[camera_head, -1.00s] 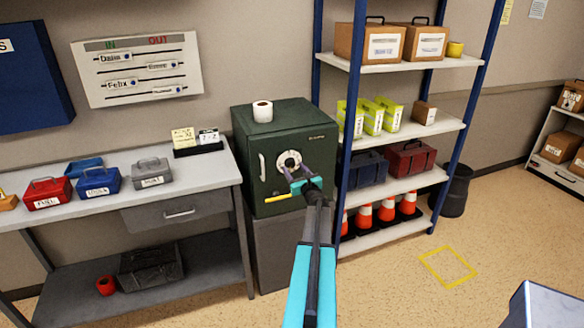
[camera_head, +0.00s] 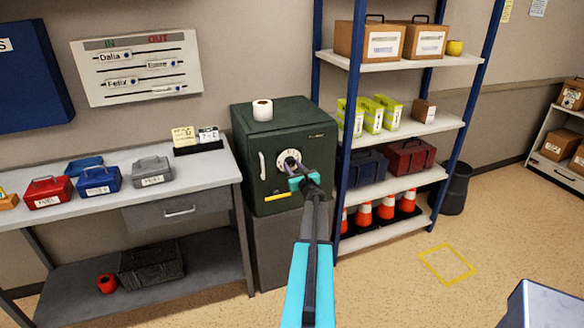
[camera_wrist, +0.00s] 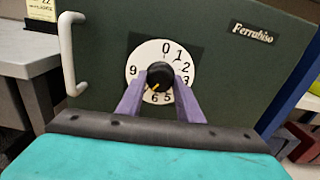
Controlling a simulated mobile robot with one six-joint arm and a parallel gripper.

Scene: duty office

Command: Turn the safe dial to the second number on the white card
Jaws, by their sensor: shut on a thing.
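The green safe (camera_head: 265,160) has a white dial (camera_head: 284,156) with a dark knob. In the wrist view the dial (camera_wrist: 141,63) shows 0 at the top and numbers running clockwise. My gripper (camera_head: 291,165) is shut on the black knob (camera_wrist: 160,72), with one purple finger (camera_wrist: 160,84) on each side. The knob's orange mark points down and left, between 6 and 9; my left finger hides the numbers there. The white card (camera_head: 208,135) stands on the desk next to a yellow card (camera_head: 183,137); its writing is too small to read surely.
The safe has a pale handle (camera_head: 263,166) left of the dial and a yellow bar (camera_head: 278,197) below it. A paper roll (camera_head: 262,110) stands on top. The desk (camera_head: 215,173) is close on the left, the blue-post shelf (camera_head: 349,130) close on the right.

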